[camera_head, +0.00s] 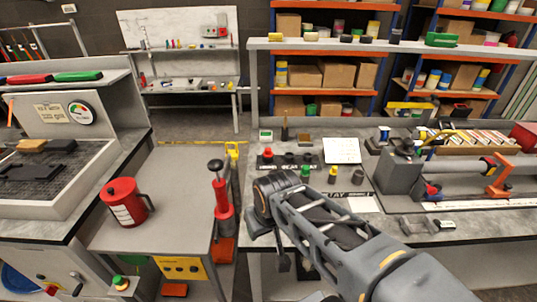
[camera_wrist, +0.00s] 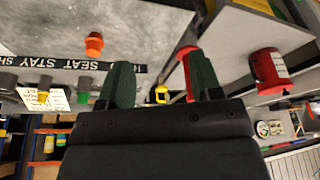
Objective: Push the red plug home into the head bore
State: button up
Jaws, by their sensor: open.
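My gripper (camera_wrist: 160,85) shows two dark green fingers spread apart with nothing between them in the wrist view. In the head view my arm reaches in from the lower right, with its wrist over the bench's front left edge. A red plug (camera_head: 267,153) stands at the left end of a black strip in the head view. An orange-red piece (camera_wrist: 94,43) stands on the grey bench in the wrist view, apart from the fingers; I cannot tell whether it is the same plug. I cannot make out the head bore in either view.
A green-topped piece (camera_head: 305,171) and a yellow-topped piece (camera_head: 333,172) stand near the lettered strip. A grey block fixture (camera_head: 400,170) and orange clamp (camera_head: 500,178) occupy the right bench.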

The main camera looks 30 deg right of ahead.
jog(key=w+d+f+g, duration=0.1)
jog(key=f, duration=0.1)
jog(key=m+t+h, duration=0.2)
jog(key=m, duration=0.3)
send_near(268, 149)
jog(key=shift+g, duration=0.3)
jog(key=p+x, duration=0.2)
jog(key=x, duration=0.7)
jog(key=shift+w+p, duration=0.25)
jog(key=shift+p, duration=0.15)
jog(key=c, duration=1)
